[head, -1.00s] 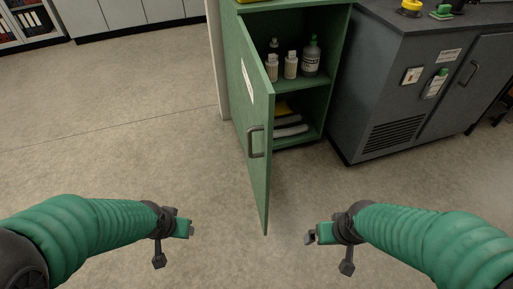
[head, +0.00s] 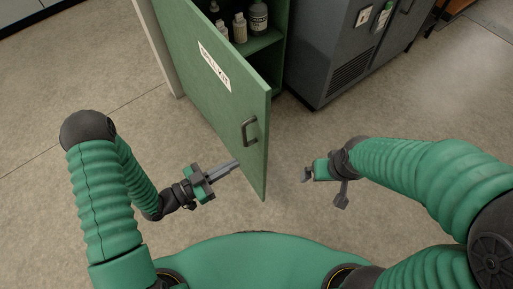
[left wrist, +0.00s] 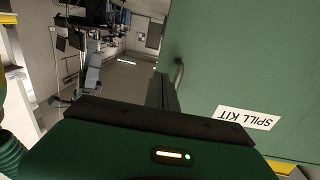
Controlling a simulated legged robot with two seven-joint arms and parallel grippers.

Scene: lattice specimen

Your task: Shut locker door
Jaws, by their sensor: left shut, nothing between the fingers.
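The green locker door (head: 190,45) stands open, swung out toward me, with a white SPILL KIT label (head: 214,65) and a dark bar handle (head: 249,130) on its outer face. The locker's open inside (head: 264,42) shows to the right of the door. My left gripper (head: 236,163) is shut and empty, its tips at the door's outer face, below and left of the handle; I cannot tell if they touch. In the left wrist view the door (left wrist: 240,60) fills the right side, with the handle (left wrist: 179,74) near the fingers. My right gripper (head: 306,175) hangs right of the door's free edge; its jaws are unclear.
White bottles (head: 240,27) and a grey bottle (head: 258,16) stand on the locker shelf. A dark grey cabinet (head: 325,60) stands to the right of the locker. The floor (head: 90,70) left of the door is clear.

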